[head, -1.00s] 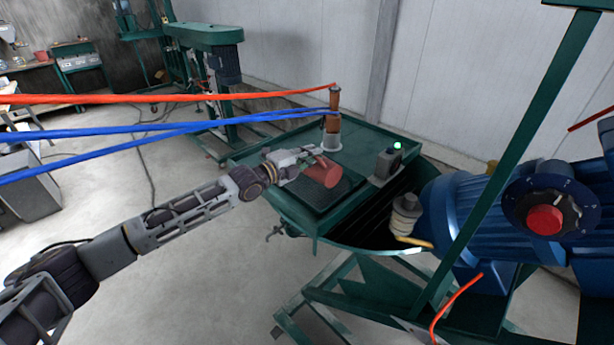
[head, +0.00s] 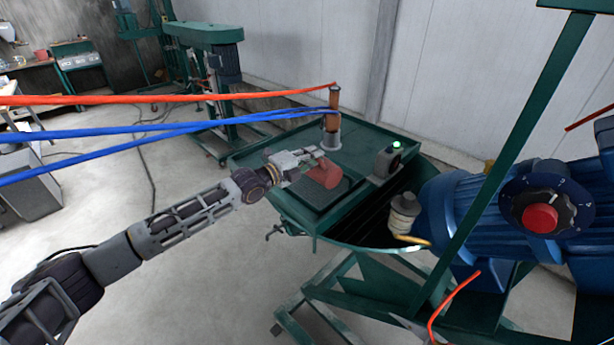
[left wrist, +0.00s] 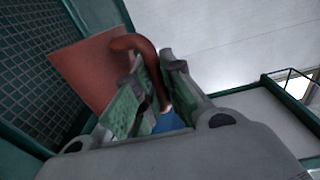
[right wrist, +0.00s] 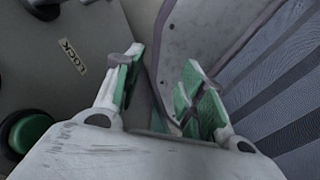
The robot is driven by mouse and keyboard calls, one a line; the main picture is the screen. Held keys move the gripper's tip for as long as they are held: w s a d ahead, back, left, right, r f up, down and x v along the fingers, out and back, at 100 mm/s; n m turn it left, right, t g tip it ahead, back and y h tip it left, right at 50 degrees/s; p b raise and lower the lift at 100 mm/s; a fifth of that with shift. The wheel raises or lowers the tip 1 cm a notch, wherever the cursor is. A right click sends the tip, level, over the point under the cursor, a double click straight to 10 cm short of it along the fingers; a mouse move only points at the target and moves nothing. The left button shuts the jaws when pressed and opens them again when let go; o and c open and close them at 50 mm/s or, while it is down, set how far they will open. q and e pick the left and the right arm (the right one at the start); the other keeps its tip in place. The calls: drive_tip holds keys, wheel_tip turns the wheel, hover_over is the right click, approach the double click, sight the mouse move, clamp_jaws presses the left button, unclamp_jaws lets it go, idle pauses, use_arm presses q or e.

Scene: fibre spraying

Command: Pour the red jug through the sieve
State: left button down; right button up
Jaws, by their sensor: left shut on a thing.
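The red jug (head: 326,173) is tilted over the dark mesh sieve (head: 318,196) set in the green tray. My left gripper (head: 308,160) is shut on the jug's handle. In the left wrist view the jug (left wrist: 88,75) fills the left side, its curved handle between the green-padded fingers (left wrist: 150,98). The sieve mesh (left wrist: 38,60) lies behind the jug there. No stream of liquid shows. My right gripper (right wrist: 160,95) shows only in the right wrist view, with its fingers apart and nothing between them.
Blue motors (head: 470,215) and a slanted green post (head: 490,200) stand at right. Orange and blue hoses cross above my left arm.

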sight(324, 167)
use_arm(q)
drive_tip(key=shift+s+d+f+m+p, duration=0.3)
drive_tip(key=shift+s+d+f+m, duration=0.2)
drive_tip(key=shift+s+m, duration=0.2)
drive_tip(key=shift+s+d+f+m+p, duration=0.35)
drive_tip(key=shift+s+d+f+m, duration=0.2)
drive_tip(key=shift+s+d+m, duration=0.7)
drive_tip(key=shift+s+m, duration=0.1)
drive_tip(key=shift+m, duration=0.25)
drive_tip(key=shift+s+d+m, duration=0.4)
drive_tip(key=shift+s+m, duration=0.1)
drive_tip(key=shift+m, duration=0.4)
drive_tip(key=shift+s+d+f+m+b, duration=0.15)
drive_tip(key=shift+f+m+b, duration=0.25)
drive_tip(key=shift+f+b, duration=0.05)
drive_tip(key=shift+s+d+f+m+b, duration=0.1)
drive_tip(key=shift+s+f+m+b, duration=0.05)
drive_tip(key=shift+f+m+b, duration=0.3)
drive_tip(key=shift+s+d+f+m, duration=0.1)
drive_tip(key=shift+s+d+m, duration=0.25)
drive_tip(key=shift+m, duration=0.4)
drive_tip(key=s+d+f+m+t+b, duration=0.1)
drive_tip(key=s+d+f+m+b, duration=0.1)
drive_tip(key=m, duration=0.5)
drive_tip(key=shift+s+d+f, duration=0.55)
drive_tip(key=shift+s+d, duration=0.1)
drive_tip(key=shift+s, duration=0.4)
